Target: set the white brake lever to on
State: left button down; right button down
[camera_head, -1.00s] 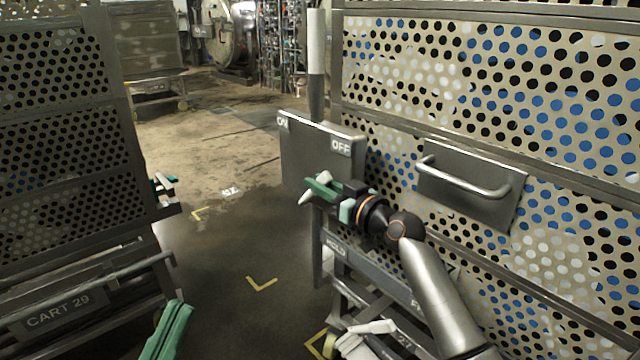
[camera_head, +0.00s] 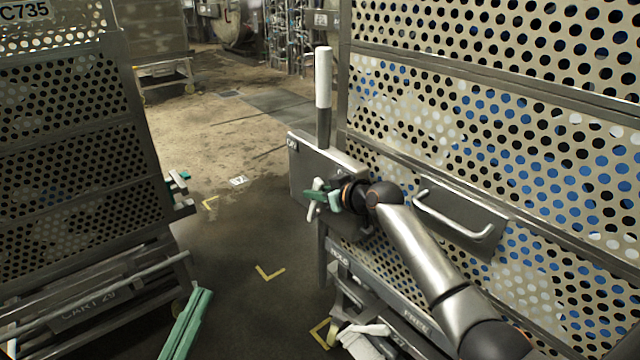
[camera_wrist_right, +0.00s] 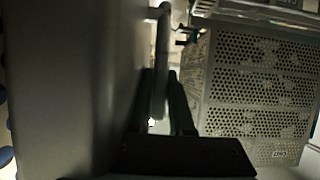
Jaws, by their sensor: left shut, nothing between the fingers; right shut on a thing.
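My right gripper (camera_head: 318,198) is at the front of the grey ON/OFF plate (camera_head: 308,168), at its lower right part. It is shut on the white brake lever, whose pale ends (camera_head: 312,212) show around the green fingers. In the right wrist view a pale rod, the lever (camera_wrist_right: 161,50), runs between the two dark fingers (camera_wrist_right: 162,88). The ON label shows at the plate's upper left; the OFF label is hidden behind my right gripper and wrist. My left gripper (camera_head: 200,296) is shut and empty, low in the head view, away from the plate.
A perforated cart (camera_head: 560,150) with a bar handle (camera_head: 455,215) fills the right. A white-topped post (camera_head: 323,78) rises behind the plate. HOLD and FREE labels sit lower on this cart. Another perforated cart (camera_head: 75,150) stands left, with open floor (camera_head: 245,235) between.

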jog(key=shift+w+a+g+p, duration=0.2)
jog(key=shift+g+p, duration=0.1)
jog(key=shift+g, duration=0.1)
pick_arm(q)
jog(key=f, duration=0.2)
jog(key=w+f+n+g+y, duration=0.1)
jog(key=f, duration=0.1)
jog(key=f+g, duration=0.1)
jog(key=shift+w+a+f+n+y, duration=0.2)
jog(key=shift+f+n+y, duration=0.1)
jog(key=shift+f+y, duration=0.1)
pick_arm(e)
jog(key=c, duration=0.8)
grip_release()
jog(key=shift+r, duration=0.1)
pick_arm(q)
jog(key=shift+s, duration=0.1)
pick_arm(e)
jog(key=shift+d, duration=0.1)
pick_arm(q)
jog(key=shift+d+r, duration=0.1)
jog(key=shift+r, duration=0.2)
pick_arm(e)
jog(key=shift+d+r, duration=0.15)
